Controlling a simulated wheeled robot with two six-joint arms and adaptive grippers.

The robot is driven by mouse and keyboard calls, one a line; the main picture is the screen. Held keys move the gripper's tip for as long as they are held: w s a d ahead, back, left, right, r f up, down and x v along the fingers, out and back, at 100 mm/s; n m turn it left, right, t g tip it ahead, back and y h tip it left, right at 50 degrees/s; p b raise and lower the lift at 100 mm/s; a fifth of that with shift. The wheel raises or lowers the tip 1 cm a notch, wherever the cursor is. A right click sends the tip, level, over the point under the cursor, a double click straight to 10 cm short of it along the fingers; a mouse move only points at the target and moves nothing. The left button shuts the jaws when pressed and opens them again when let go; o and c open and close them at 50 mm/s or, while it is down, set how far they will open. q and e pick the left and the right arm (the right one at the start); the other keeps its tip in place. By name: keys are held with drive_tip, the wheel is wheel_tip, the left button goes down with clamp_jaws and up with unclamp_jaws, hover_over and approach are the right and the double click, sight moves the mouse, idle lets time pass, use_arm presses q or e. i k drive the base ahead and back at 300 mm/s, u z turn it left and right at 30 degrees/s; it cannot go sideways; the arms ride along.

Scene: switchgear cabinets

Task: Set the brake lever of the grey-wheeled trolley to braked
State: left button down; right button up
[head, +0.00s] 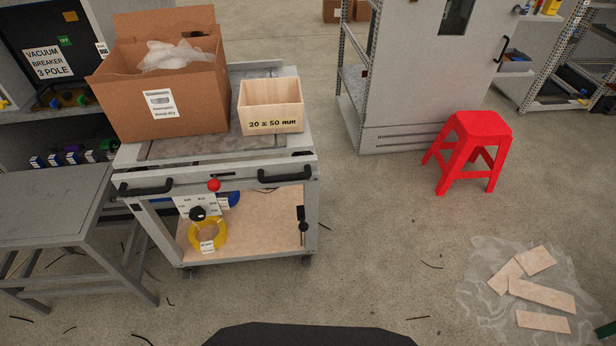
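The trolley (221,263) stands left of centre, a grey metal frame with two black handles on its front edge. Its small castor wheels (307,260) are partly seen and look dark grey. A red knob (214,185) sits at the middle of the front edge. Below it a black knob (198,213) stands in front of a white plate with small print I cannot read. Neither gripper is in view.
An open cardboard box (190,85) and a wooden box (271,105) marked 20 x 50 mm stand on the trolley. A grey table (45,205) is close on its left. A red stool (472,150) and wood pieces (540,294) are at right. Floor before the trolley is mostly clear.

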sight(303, 226)
drive_tip(key=z, duration=0.05)
drive_tip(key=i, duration=1.2)
drive_tip(key=z, duration=0.1)
